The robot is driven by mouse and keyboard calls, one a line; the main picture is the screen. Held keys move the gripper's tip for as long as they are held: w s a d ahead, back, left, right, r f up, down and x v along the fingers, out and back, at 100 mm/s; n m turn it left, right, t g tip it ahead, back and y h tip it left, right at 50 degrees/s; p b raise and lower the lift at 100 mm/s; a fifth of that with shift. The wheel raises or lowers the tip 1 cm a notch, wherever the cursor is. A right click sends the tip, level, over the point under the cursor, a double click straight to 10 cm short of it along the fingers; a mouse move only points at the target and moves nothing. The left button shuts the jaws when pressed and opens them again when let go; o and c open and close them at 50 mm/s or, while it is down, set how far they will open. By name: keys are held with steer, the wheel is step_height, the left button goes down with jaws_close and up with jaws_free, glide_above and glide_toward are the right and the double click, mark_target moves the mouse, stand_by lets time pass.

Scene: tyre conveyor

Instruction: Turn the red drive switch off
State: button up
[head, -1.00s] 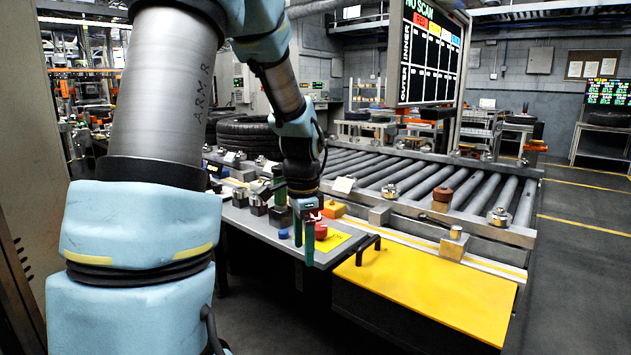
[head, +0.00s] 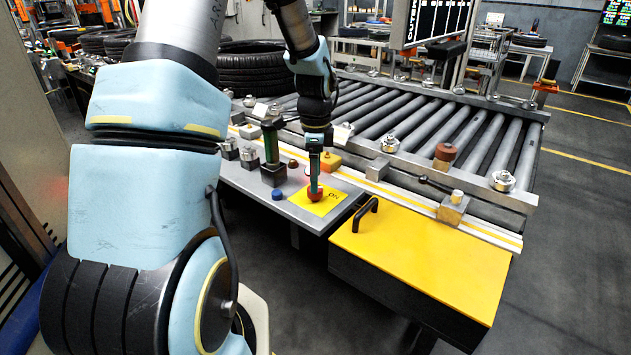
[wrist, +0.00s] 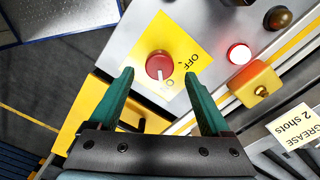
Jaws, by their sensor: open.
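The red drive switch (wrist: 159,65) is a round red knob with a pale bar, on a yellow plate (wrist: 188,49) marked OFF and ON. In the wrist view the bar points toward the ON lettering. My gripper (wrist: 160,90) is open, its two green fingers on either side of the view below the knob, not closed on it. In the head view the knob (head: 315,195) shows under the fingers of my gripper (head: 314,185), which points down over the panel. The finger overlap hides the exact gap there.
A lit red lamp (wrist: 239,54), a dark knob (wrist: 279,18) and a yellow box with a button (wrist: 256,88) stand beside the plate. A blue button (head: 277,194) and a green-handled lever (head: 271,150) are left of the switch. A yellow cover (head: 420,255) with a black handle lies right.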

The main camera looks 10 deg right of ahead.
steer(key=shift+f, duration=1.55)
jaws_close()
